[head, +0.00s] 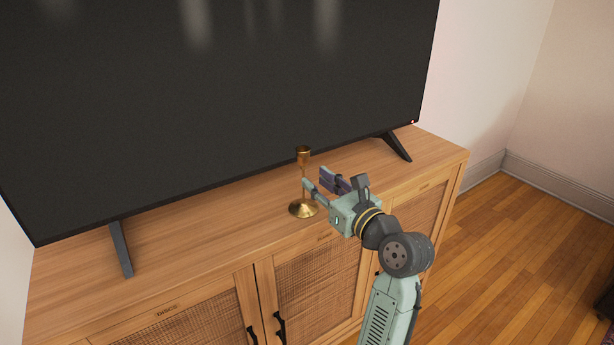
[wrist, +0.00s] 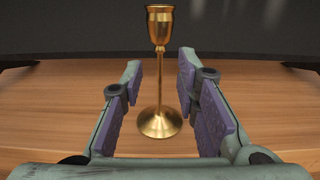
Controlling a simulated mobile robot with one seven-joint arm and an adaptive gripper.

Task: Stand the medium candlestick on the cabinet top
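A brass candlestick (head: 303,208) stands upright on the wooden cabinet top (head: 210,222), in front of the TV. It has a round flared base, a thin stem and a cup at the top. In the wrist view the candlestick (wrist: 160,122) rises between and just beyond my finger pads, with a gap showing on both sides. My gripper (head: 322,184) is open beside the stem, on its right in the head view; in the wrist view my gripper's fingers (wrist: 160,85) are spread apart and hold nothing.
A large black TV (head: 230,90) stands on the cabinet behind the candlestick, on a left foot (head: 121,250) and a right foot (head: 397,146). The cabinet top is bare left of the candlestick. Woven doors with dark handles (head: 280,328) are below. Wood floor (head: 520,240) lies right.

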